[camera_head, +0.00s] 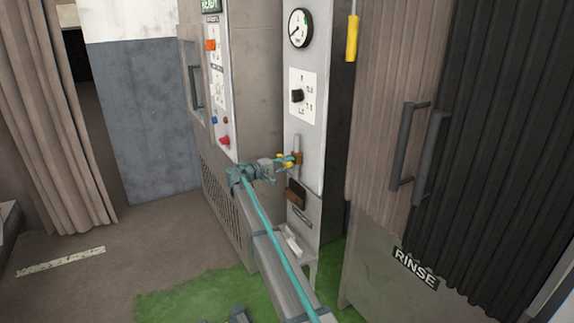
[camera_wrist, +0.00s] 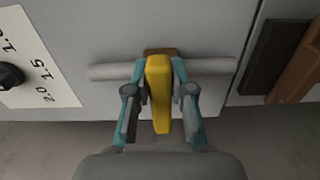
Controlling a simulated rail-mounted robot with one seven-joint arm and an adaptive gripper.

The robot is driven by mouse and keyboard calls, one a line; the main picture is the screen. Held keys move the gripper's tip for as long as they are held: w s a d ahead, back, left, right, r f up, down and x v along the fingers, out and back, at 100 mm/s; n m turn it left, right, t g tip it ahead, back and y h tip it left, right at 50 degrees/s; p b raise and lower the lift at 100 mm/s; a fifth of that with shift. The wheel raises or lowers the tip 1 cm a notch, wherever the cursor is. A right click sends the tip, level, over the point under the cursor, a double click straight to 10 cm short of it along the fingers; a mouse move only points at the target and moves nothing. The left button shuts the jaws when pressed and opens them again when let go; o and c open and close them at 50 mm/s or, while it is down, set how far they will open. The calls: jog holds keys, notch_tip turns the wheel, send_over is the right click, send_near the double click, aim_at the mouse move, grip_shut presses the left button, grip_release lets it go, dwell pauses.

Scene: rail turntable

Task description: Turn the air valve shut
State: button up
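The air valve sits on a vertical grey pipe (camera_head: 298,144) on the front of a pale panel column in the head view. It has a brass-brown body (camera_head: 297,158) and a yellow lever (camera_wrist: 159,92). In the wrist view the lever stands across the pipe (camera_wrist: 113,71), its free end pointing down in the picture. My gripper (camera_wrist: 160,80) is at the valve, one finger on each side of the lever. The fingertips are very close to the lever's sides; I cannot tell if they press on it. In the head view my gripper (camera_head: 284,161) hides part of the valve.
Above the valve are a black selector knob (camera_head: 297,96) and a round gauge (camera_head: 300,28). A brown part (camera_head: 295,193) sits just below. A yellow hanging pull (camera_head: 352,38) and a cabinet with long handles (camera_head: 405,145) are at right. A button panel (camera_head: 217,85) is at left.

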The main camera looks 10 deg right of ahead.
jog(key=o, duration=0.4)
jog(key=shift+a, duration=0.15)
jog(key=v, duration=1.1)
jog(key=shift+s+a, duration=0.2)
jog(key=shift+a, duration=0.15)
jog(key=shift+f, duration=0.1)
